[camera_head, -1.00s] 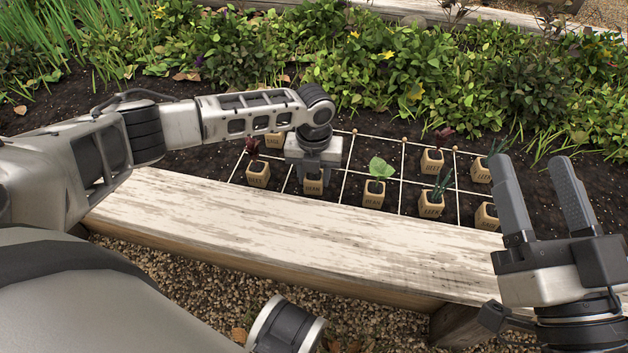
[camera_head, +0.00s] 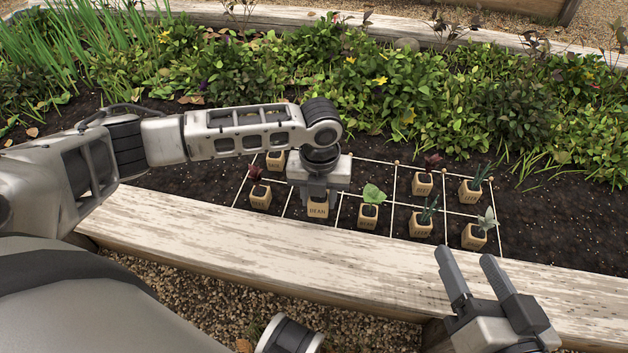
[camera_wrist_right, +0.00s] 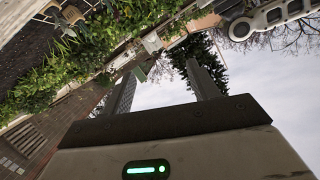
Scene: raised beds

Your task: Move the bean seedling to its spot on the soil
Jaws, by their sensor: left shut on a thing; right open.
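The bean seedling's wooden pot (camera_head: 317,208), with BEAN lettered on its front, is under my left gripper (camera_head: 318,197) in the head view. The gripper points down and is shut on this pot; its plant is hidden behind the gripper. The pot is at the front row of the string grid (camera_head: 338,206) on the dark soil (camera_head: 217,173). I cannot tell whether its base touches the soil. A leafy seedling in a similar pot (camera_head: 368,215) stands just right of it. My right gripper (camera_head: 466,266) is open and empty over the bed's front board.
Several other potted seedlings stand in the grid, including a dark red one (camera_head: 260,195) at left and a pale-leaved one (camera_head: 474,235) at right. The white plank edge (camera_head: 270,239) runs in front. Dense plants (camera_head: 400,95) grow behind.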

